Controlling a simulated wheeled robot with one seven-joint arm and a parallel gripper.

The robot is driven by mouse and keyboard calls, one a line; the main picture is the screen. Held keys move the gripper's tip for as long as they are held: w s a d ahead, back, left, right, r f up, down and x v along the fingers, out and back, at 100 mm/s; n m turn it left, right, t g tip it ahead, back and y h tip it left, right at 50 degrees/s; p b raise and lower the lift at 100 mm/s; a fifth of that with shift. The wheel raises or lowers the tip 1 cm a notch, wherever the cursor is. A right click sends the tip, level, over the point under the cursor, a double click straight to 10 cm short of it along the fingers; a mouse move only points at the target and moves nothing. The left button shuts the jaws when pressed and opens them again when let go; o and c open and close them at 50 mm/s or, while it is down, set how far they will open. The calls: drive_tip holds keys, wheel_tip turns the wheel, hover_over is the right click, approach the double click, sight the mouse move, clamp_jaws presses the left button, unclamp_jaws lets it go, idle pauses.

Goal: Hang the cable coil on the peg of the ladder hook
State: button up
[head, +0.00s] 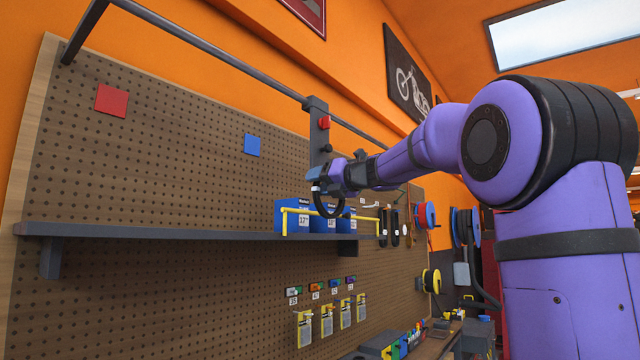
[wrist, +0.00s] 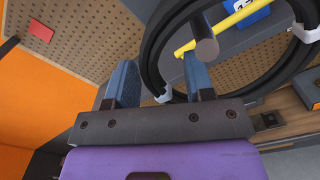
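The cable coil (head: 329,208) is a black ring with white ties. In the wrist view the coil (wrist: 154,47) fills the upper right, and part of it lies beyond and between my fingers. The ladder hook (head: 316,118) is a dark upright piece on the rail, with a red part near its top. A grey peg (wrist: 206,47) appears inside the ring's outline; its depth relative to the coil is unclear. My gripper (wrist: 160,82) has its fingers spread, with visible space around the coil between them. In the head view my gripper (head: 326,178) covers the coil's top.
A dark rail (head: 205,45) runs above the pegboard (head: 150,165). A grey shelf (head: 170,231) below carries blue boxes (head: 290,216) and a yellow bar (head: 340,214) close to the coil. Spools and hanging tools are farther right.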

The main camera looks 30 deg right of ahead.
drive_tip(key=shift+o, duration=0.6)
drive_tip(key=v, duration=1.1)
drive_tip(key=s+a+f+n+g, duration=0.45)
drive_tip(key=a+f+n, duration=0.25)
drive_tip(key=f+n, duration=0.2)
drive_tip(key=s+a+f+n+g, duration=0.3)
drive_tip(key=s+a+f+n, duration=0.3)
drive_tip(key=a+f+n, duration=0.25)
drive_tip(key=s+a+f+n+g+h, duration=0.1)
drive_tip(key=s+f+n+g+h, duration=0.1)
drive_tip(key=s+f+n, duration=0.5)
drive_tip(key=s+a+f+n+g+h, duration=0.1)
drive_tip(key=s+f+n+h, duration=0.3)
drive_tip(key=s+f+n, duration=0.4)
wheel_tip(320, 180, down, 4)
drive_tip(key=n+g, duration=0.1)
drive_tip(key=n, duration=0.4)
drive_tip(key=shift+a+f, duration=0.2)
drive_tip(key=shift+a, duration=0.15)
drive_tip(key=shift+n, duration=0.25)
